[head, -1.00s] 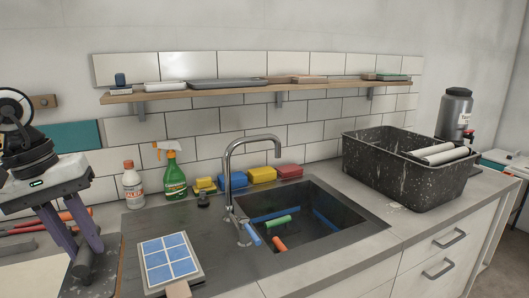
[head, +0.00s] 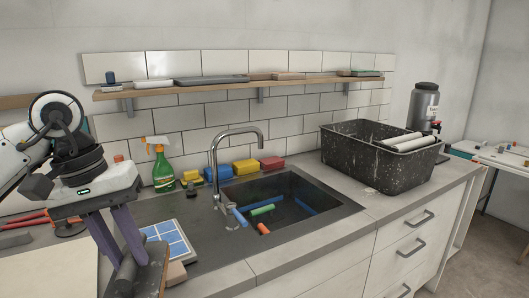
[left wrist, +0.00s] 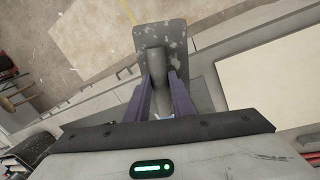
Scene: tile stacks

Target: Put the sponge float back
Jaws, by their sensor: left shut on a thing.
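My left gripper (head: 124,264) is shut on the grey handle of the sponge float (head: 152,276) at the lower left of the head view. The float is held beside the blue-tiled board and partly covers it. In the left wrist view the float's speckled grey plate (left wrist: 176,38) lies beyond the fingers, its round handle (left wrist: 154,62) between them (left wrist: 160,95). The float's far face is hidden. My right gripper is not in view.
A wooden wall shelf (head: 215,87) carries several flat tools. The sink (head: 295,222) has a tap (head: 215,165) and several coloured pieces inside. A speckled black tub (head: 345,160) stands at right. A green spray bottle (head: 162,170) and coloured sponges (head: 246,167) stand behind. The blue-tiled board (head: 172,240) lies on the counter.

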